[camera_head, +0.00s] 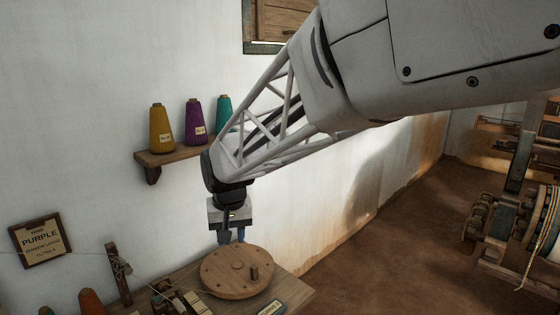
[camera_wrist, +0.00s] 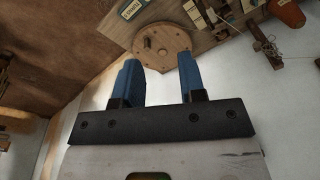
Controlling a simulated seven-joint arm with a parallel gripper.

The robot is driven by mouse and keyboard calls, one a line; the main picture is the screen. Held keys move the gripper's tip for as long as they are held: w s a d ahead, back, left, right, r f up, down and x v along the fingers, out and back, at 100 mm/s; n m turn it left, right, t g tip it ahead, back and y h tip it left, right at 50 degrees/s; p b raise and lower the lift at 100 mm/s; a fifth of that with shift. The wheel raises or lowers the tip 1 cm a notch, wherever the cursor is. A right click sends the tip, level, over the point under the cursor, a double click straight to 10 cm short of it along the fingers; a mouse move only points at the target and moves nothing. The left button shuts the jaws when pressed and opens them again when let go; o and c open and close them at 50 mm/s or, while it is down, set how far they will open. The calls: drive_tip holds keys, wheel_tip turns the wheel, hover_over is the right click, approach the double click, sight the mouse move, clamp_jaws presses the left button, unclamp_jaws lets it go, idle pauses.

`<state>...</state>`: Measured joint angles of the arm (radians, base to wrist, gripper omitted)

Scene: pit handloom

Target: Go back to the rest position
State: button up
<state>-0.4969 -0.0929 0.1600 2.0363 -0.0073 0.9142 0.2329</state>
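My gripper (camera_head: 232,236) points down above the back edge of a wooden table, near a round wooden wheel (camera_head: 224,279) with a peg on it. In the wrist view my gripper (camera_wrist: 161,80) shows two blue fingers set apart with nothing between them. The wheel (camera_wrist: 161,42) lies beyond the fingertips there, apart from them as far as I can see. My arm reaches in from the upper right in the head view.
A wall shelf (camera_head: 168,156) behind my arm holds yellow (camera_head: 161,130), purple (camera_head: 195,122) and teal (camera_head: 223,114) cones. A "PURPLE" board (camera_head: 41,252) hangs at left. The table (camera_head: 296,296) also bears small tools. A loom (camera_head: 510,215) stands at right; brown floor (camera_head: 400,235) between is clear.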

drive_tip(key=s+d+r+m, duration=0.1)
drive_tip(key=s+d, duration=0.4)
drive_tip(key=d, duration=0.5)
drive_tip(key=s+d+r+m, duration=0.1)
drive_tip(key=s+d+r, duration=0.1)
drive_tip(key=s+d, duration=0.55)
drive_tip(key=s+d+f+m+t, duration=0.1)
drive_tip(key=s+d+f, duration=0.2)
drive_tip(key=s+d, duration=0.9)
drive_tip(key=shift+s+d+f+h, duration=0.25)
drive_tip(key=shift+s+d+h, duration=0.05)
drive_tip(key=shift+s+h, duration=0.15)
